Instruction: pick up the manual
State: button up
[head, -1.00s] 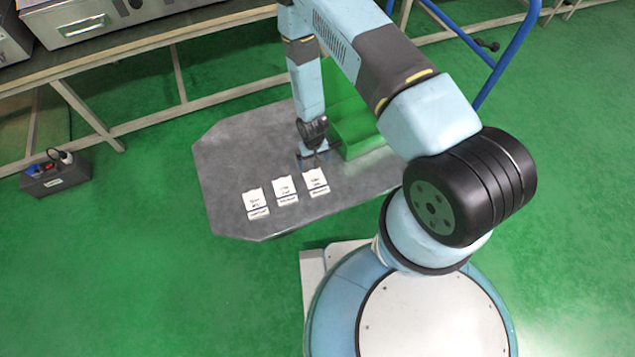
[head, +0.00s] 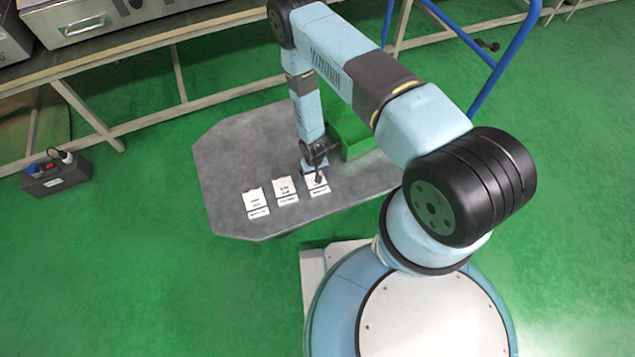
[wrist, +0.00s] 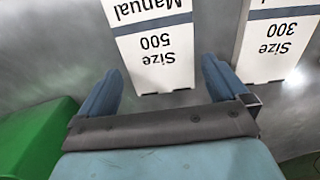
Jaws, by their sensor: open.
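Three small white manuals lie in a row on the grey table. The right-hand manual (head: 320,190) is partly hidden by my gripper (head: 317,177), which hangs over its far part. In the wrist view that manual (wrist: 155,55) reads "Size 500 Manual" upside down, with a blue stripe. My gripper (wrist: 162,66) is open, with one blue finger on each side of it and nothing held. The height of the fingertips above the table is hard to tell. The middle manual (head: 285,190) also shows in the wrist view as "Size 300" (wrist: 272,45). The left manual (head: 256,202) lies apart.
A green box (head: 350,135) stands on the grey table (head: 235,150) just right of my gripper; it is at lower left in the wrist view (wrist: 35,130). A long bench (head: 150,42) runs behind. The table's left part is clear.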

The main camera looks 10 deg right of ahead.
jog(key=shift+f, duration=0.8)
jog(key=c, duration=0.9)
